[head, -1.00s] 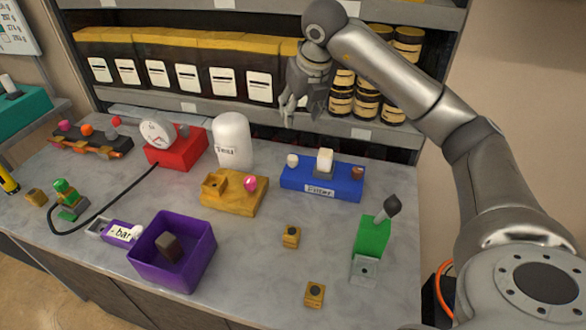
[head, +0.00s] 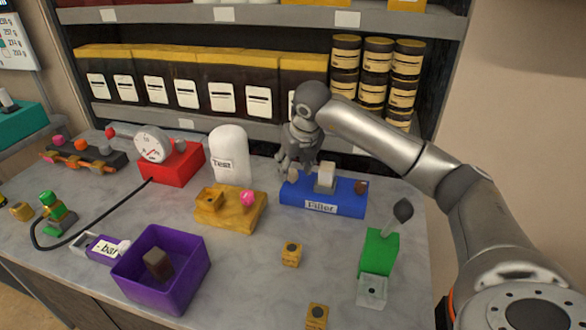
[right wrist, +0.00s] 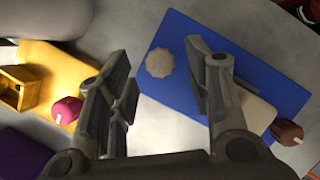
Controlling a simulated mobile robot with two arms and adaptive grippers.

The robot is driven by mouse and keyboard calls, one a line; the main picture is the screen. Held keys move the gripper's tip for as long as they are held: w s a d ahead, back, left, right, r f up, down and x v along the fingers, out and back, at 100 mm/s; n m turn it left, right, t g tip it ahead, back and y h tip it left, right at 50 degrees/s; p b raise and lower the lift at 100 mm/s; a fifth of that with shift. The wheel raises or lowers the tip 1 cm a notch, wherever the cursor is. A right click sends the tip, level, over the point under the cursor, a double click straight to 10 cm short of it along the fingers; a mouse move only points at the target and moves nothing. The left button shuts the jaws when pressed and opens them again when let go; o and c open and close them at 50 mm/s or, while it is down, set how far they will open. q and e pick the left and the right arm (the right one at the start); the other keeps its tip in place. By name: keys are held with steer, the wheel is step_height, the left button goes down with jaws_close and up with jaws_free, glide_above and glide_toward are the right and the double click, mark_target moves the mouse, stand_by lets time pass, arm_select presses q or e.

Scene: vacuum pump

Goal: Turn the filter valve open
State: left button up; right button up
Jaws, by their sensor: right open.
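The blue filter block (head: 340,205) with a "Filter" label sits at the back right of the table. It carries a cream round knob (head: 292,175) at its left end, a pale upright block (head: 325,178) in the middle and a brown knob (head: 361,187) at its right end. In the right wrist view the cream knob has a scalloped rim (right wrist: 160,63) and the brown knob shows a white mark (right wrist: 287,132). My right gripper (head: 296,167) is open and empty, just above the left end of the block, with the cream knob between and beyond its fingers.
A yellow block (head: 232,213) with a pink knob stands left of the filter block, and a white "Test" dome (head: 229,150) behind it. A green block with a dark-tipped lever (head: 379,250) stands in front at right. Shelves with jars (head: 376,68) rise behind.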

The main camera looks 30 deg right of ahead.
steer(key=shift+x, duration=1.05)
steer(key=c, duration=1)
steer(key=shift+c, duration=0.2)
